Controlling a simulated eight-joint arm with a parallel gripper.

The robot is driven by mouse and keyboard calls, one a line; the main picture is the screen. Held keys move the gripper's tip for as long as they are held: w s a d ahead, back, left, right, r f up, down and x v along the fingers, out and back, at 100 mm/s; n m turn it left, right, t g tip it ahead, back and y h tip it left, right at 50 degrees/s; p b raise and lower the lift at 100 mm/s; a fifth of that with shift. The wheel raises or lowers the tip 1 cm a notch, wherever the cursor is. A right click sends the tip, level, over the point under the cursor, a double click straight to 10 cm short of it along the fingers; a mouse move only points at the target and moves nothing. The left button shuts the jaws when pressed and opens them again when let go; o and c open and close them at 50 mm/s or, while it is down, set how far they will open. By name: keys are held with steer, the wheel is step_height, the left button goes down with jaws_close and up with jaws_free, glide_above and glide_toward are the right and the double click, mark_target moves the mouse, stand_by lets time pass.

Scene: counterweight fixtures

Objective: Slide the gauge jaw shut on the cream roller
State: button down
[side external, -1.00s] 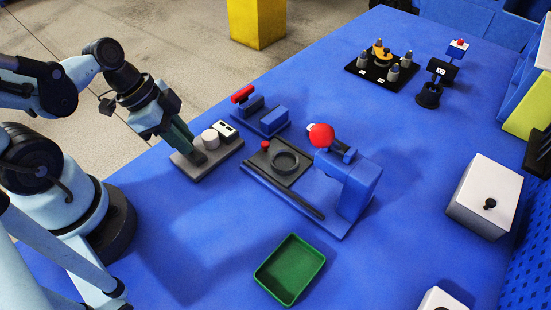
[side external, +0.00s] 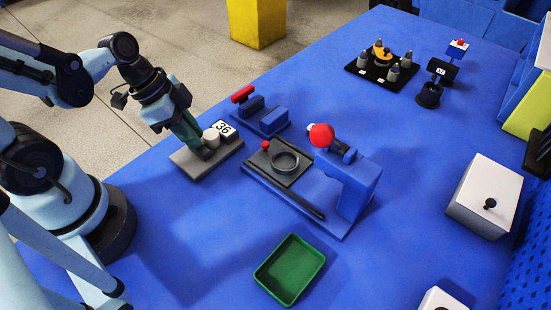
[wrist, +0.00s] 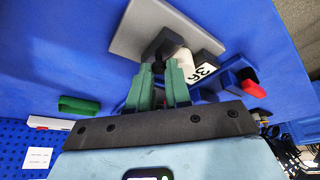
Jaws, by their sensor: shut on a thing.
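The gauge is a flat grey plate (side external: 187,163) at the left of the blue table. On it stand the cream roller (side external: 211,137), a dark sliding jaw (side external: 208,152) and a white display block (side external: 225,129) reading 36. My gripper (side external: 203,148), with green fingers, reaches down to the plate and is shut on the dark jaw. In the wrist view the jaw (wrist: 163,45) is at the fingertips (wrist: 161,68), and the roller (wrist: 184,60) lies between jaw and display (wrist: 204,71). The jaw looks against the roller, but the contact itself is partly hidden by fingers and jaw.
A blue fixture with a red bar (side external: 243,95) stands just behind the gauge. A blue press-like fixture (side external: 352,185) with a red ball and a ring is to the right. A green tray (side external: 290,268) lies in front. The table between gauge and tray is clear.

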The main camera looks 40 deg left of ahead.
steer(key=c, duration=1.1)
jaws_free()
steer(key=shift+w+r, duration=0.1)
steer(key=shift+w, duration=0.2)
steer(key=shift+o, duration=0.2)
steer(key=shift+a, duration=0.1)
steer(key=v, duration=1.2)
steer(key=shift+s, duration=0.1)
